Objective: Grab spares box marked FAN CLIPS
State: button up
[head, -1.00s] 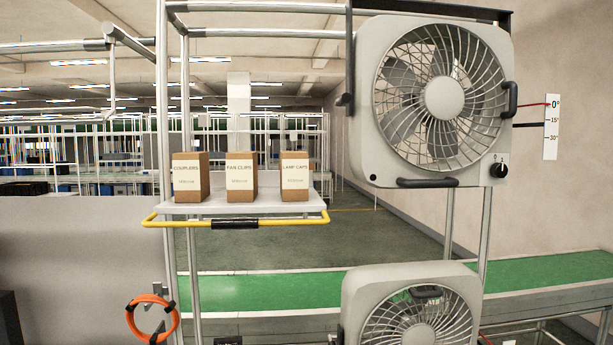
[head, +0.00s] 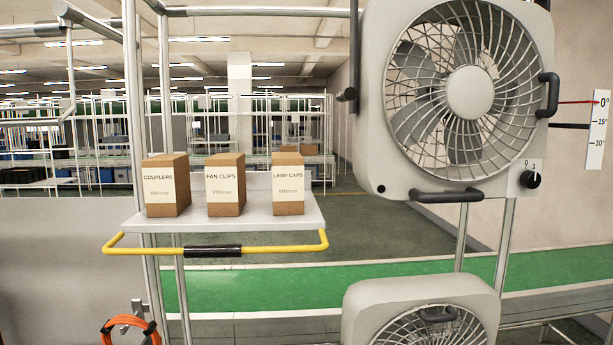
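The box marked FAN CLIPS (head: 226,186) is a brown carton with a white label. It stands upright in the middle of a small white shelf (head: 240,225). The COUPLERS box (head: 166,186) stands to its left and the LAMP CAPS box (head: 288,184) to its right, with gaps between them. My gripper is not in view.
A yellow rail (head: 275,248) with a black grip runs along the shelf's front. A large grey fan (head: 400,170) hangs to the right, with a second fan (head: 375,297) below. A green conveyor (head: 245,288) passes behind. An orange coil (head: 113,331) hangs lower left.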

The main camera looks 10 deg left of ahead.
aim_at(225, 178)
jog(key=i+u, duration=0.25)
jog(key=i, duration=0.15)
jog(key=i+l+u, duration=0.2)
jog(key=i, duration=0.2)
